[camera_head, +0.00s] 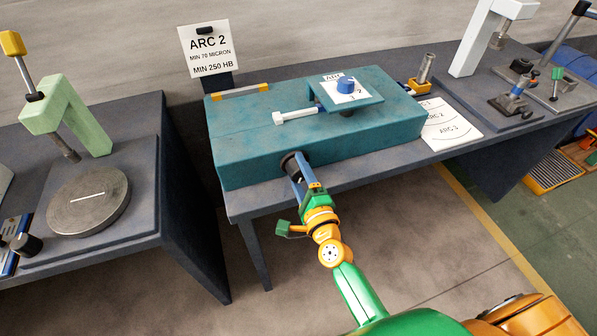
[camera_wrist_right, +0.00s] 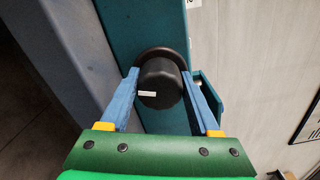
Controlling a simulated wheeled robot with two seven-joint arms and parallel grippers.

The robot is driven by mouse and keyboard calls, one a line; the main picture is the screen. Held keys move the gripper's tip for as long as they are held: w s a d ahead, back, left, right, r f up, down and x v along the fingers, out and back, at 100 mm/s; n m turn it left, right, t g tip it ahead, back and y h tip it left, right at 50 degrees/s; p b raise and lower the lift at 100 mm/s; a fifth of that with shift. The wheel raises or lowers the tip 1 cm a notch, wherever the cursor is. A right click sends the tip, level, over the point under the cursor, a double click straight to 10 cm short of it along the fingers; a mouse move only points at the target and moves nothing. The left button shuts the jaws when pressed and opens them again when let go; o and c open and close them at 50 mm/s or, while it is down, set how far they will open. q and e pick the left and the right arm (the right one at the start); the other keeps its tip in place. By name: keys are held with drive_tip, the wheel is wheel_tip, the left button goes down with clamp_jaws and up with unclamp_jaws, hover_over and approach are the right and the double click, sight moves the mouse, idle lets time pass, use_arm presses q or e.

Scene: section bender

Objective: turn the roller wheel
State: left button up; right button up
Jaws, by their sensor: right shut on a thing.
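The roller wheel (camera_head: 286,160) is a dark round knob on the front face of the teal machine box (camera_head: 245,150). In the right wrist view the wheel (camera_wrist_right: 160,84) is black with a short white mark on its face, in front of a wider dark ring. My right gripper (camera_head: 296,168) reaches up to the wheel from the front. In the wrist view its two blue fingers (camera_wrist_right: 161,74) stand on either side of the wheel, shut on it. The fingers partly hide the wheel in the head view. My left gripper is in neither view.
The box stands on a dark table (camera_head: 245,205). On top are a blue dial (camera_head: 346,84) on a small panel and a white-headed bolt (camera_head: 296,115). An ARC 2 sign (camera_head: 207,50) stands behind. A press with a round plate (camera_head: 90,200) is at left.

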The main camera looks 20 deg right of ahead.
sight(300, 176)
drive_tip(key=shift+r+m, duration=0.1)
drive_tip(key=shift+m, duration=2.1)
drive_tip(key=o, duration=1.4)
drive_tip(key=shift+w, duration=0.1)
drive_tip(key=shift+c, duration=0.2)
drive_tip(key=s+b, duration=0.1)
drive_tip(key=s, duration=0.6)
drive_tip(key=shift+s+d, duration=0.1)
